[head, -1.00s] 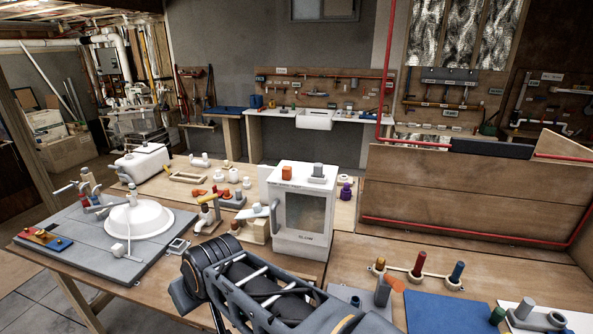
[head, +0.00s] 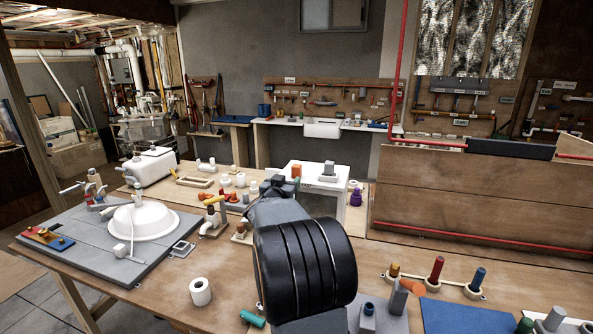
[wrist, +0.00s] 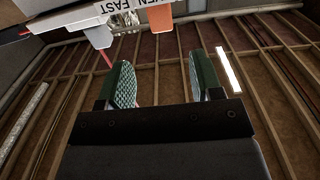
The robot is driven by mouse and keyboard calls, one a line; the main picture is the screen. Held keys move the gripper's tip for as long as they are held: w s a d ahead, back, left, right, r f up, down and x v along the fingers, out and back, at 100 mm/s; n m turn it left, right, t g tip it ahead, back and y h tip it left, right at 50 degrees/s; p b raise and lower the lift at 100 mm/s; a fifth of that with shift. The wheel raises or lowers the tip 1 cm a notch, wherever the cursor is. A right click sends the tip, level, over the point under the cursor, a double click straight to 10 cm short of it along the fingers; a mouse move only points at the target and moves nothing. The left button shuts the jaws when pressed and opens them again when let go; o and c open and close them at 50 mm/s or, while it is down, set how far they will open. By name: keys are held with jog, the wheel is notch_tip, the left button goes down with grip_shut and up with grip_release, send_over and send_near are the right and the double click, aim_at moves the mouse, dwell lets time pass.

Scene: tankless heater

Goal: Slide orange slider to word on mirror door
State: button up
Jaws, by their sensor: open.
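The orange slider (head: 296,170) stands on the top left of the white heater box (head: 354,188). A grey block (head: 329,168) stands to its right. My arm covers much of the box's front, so the mirror door is mostly hidden. In the wrist view the orange slider (wrist: 159,35) shows at the top edge, beside white labels reading "FAST" and a cut-off word ending in "EN". My gripper (wrist: 161,82) is open and empty, its green-padded fingers apart and short of the slider in the picture. In the head view the fingers are hidden behind my arm.
A faucet with a yellow handle (head: 215,200) and several small fittings stand left of the box. A blue mat (head: 465,313) and coloured pegs are at the right. A wooden panel stands behind them.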

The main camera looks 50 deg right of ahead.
aim_at(295, 170)
jog(key=p+x, duration=0.2)
jog(key=x, duration=0.9)
jog(key=shift+w+d, duration=0.15)
jog(key=shift+w, duration=0.05)
jog(key=shift+c, duration=0.3)
grip_shut()
